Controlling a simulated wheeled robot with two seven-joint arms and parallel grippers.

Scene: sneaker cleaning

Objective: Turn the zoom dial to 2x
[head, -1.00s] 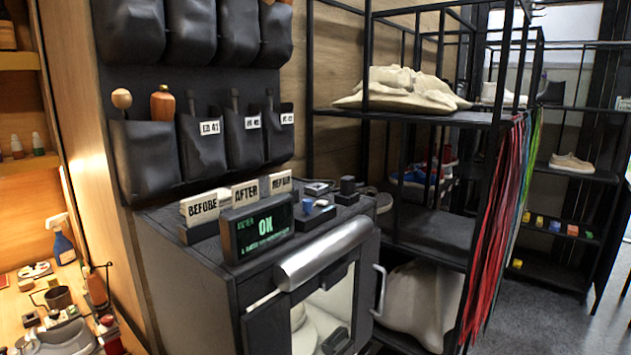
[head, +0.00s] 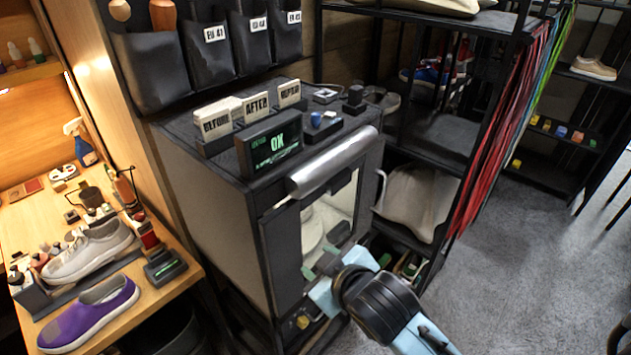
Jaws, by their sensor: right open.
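No dial with readable zoom marks shows, so I cannot tell which part is the zoom dial. On top of the black cabinet (head: 208,190) stand a small box with a blue knob (head: 316,119) and a dark upright knob-like piece (head: 355,95). My right gripper (head: 321,262) comes in from the lower right, light blue with green fingertips. It is open and empty in front of the cabinet's lower window, well below these small pieces. My left gripper is out of view.
A display reading OK (head: 270,144) and label cards (head: 216,120) stand on the cabinet. A silver handle (head: 334,161) spans its front edge. The wooden bench (head: 178,296) at left holds a purple sneaker (head: 90,314) and a grey sneaker (head: 90,250). Grey floor (head: 530,265) lies open at right.

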